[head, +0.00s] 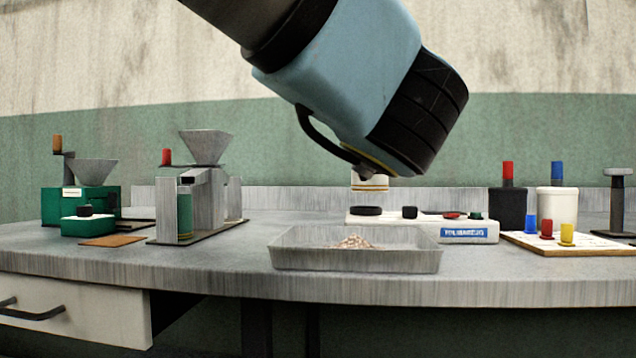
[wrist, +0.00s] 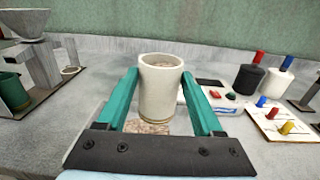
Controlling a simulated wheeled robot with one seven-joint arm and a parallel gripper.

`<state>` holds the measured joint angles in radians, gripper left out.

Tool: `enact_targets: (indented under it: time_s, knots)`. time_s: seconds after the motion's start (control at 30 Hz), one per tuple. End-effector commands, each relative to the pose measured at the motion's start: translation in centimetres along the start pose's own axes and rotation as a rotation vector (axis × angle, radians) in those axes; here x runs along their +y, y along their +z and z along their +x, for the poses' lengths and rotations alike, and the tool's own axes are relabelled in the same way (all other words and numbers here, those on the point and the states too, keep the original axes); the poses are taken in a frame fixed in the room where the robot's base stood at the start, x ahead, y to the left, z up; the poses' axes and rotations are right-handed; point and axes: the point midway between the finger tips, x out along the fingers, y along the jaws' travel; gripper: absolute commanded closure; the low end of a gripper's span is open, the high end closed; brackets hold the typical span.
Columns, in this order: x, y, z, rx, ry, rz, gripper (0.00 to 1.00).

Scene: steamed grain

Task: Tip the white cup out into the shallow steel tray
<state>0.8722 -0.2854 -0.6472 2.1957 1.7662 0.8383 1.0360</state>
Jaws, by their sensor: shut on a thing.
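The white cup (wrist: 160,92) stands between the two green fingers of my gripper (wrist: 161,95), which is shut on it. The cup has a thin brass-coloured band near its base and looks about upright, mouth up. In the head view, its lower part (head: 369,183) shows below my arm, above the bench; the rest and my fingers are hidden. The shallow steel tray (head: 300,261) sits at the bench's front with a small heap of pale grain (head: 354,242) in it. Some grain also shows under the cup in the wrist view.
A grey mill with a funnel (head: 206,147) and a green mill (head: 80,200) stand left. Behind the tray is a white panel with a blue label (head: 464,232). Black and white jars and a board with coloured pegs (head: 575,243) stand right. A drawer (head: 75,308) is below left.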

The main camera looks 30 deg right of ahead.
Motion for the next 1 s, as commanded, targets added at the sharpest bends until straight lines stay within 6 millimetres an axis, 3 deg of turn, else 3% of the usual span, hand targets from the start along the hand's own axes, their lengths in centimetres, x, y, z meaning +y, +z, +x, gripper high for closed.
enact_targets:
  time_s: [0.2,1.0]
  knots:
    - [-0.8,0.0,-0.9,0.01,-0.018,-0.008,1.0]
    - [-0.5,-1.2,-0.5,0.283,-0.018,-0.233,1.0]
